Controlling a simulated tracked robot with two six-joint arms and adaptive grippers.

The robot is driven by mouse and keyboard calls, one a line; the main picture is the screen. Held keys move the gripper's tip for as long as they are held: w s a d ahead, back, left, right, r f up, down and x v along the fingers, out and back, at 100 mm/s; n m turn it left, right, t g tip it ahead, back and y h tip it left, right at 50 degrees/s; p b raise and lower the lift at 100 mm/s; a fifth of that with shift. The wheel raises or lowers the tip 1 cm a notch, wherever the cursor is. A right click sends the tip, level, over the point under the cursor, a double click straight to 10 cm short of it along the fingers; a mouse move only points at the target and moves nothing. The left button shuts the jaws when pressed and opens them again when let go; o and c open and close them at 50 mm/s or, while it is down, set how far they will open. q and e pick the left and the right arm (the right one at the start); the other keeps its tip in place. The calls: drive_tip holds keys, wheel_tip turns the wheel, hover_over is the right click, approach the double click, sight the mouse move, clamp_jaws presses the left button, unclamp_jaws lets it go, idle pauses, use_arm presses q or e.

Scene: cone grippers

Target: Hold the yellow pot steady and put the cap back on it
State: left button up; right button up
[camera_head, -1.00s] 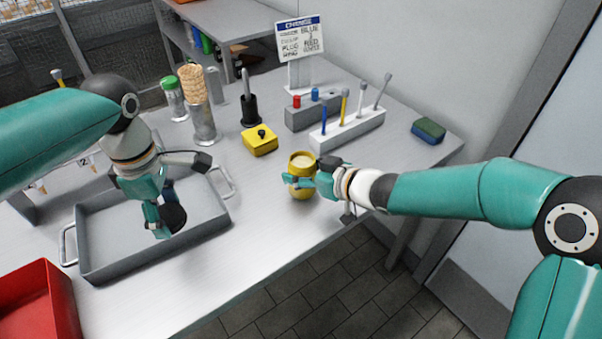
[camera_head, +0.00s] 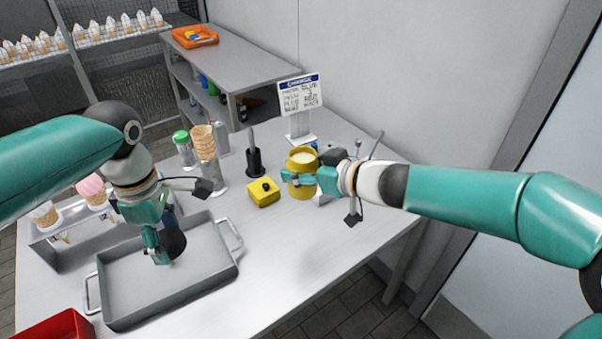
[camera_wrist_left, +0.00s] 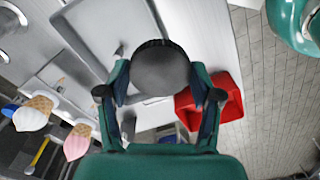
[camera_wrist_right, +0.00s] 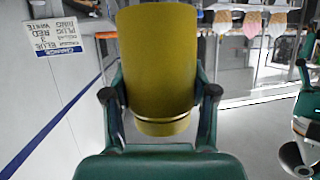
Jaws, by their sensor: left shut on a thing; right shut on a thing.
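The yellow pot (camera_head: 301,190) is upright with its top uncovered, and a pale inside shows. My right gripper (camera_head: 308,172) is shut around its side and holds it above the table. The pot (camera_wrist_right: 157,65) fills the middle of the right wrist view between the fingers. My left gripper (camera_head: 164,240) is shut on a dark grey round cap (camera_head: 175,243), above the grey tray and well left of the pot. In the left wrist view the cap (camera_wrist_left: 160,72) sits between both fingers.
The grey tray (camera_head: 127,318) with handles is under my left gripper. A yellow block with a black knob (camera_head: 264,193), a black holder (camera_head: 254,160) and a cone stack (camera_head: 204,142) stand behind. A red bin (camera_head: 60,328) is at front left. The table's front right is clear.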

drive_tip(key=shift+r, duration=0.1)
drive_tip(key=o, duration=0.7)
clamp_jaws()
